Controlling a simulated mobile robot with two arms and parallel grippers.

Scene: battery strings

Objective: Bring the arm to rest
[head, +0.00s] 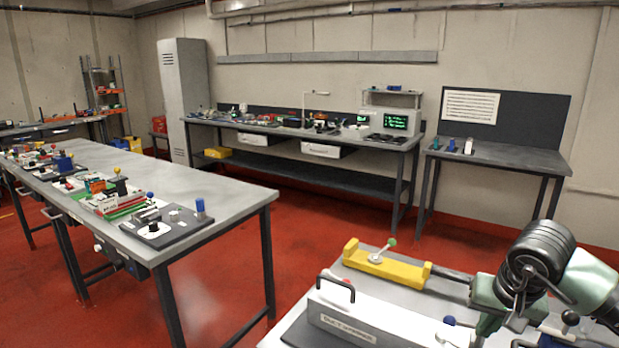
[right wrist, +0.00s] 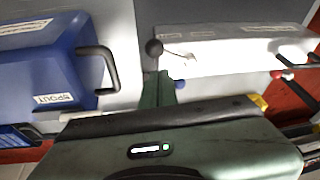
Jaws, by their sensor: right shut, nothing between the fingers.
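My right arm comes in at the lower right of the head view. Its gripper (head: 488,322) is over the near grey bench, beside a white case (head: 365,318) with a black handle. In the right wrist view the green fingers of the gripper (right wrist: 156,88) are together and empty. They show in front of the white case (right wrist: 225,50) and the grey bench top. Whether the fingertips touch anything I cannot tell. My left gripper is not in view.
A yellow tool (head: 385,264) with a green-knobbed lever lies behind the white case. A blue case (right wrist: 45,65) with a black handle is at the left of the wrist view. A long grey bench (head: 180,185) with several devices stands left; red floor lies between the benches.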

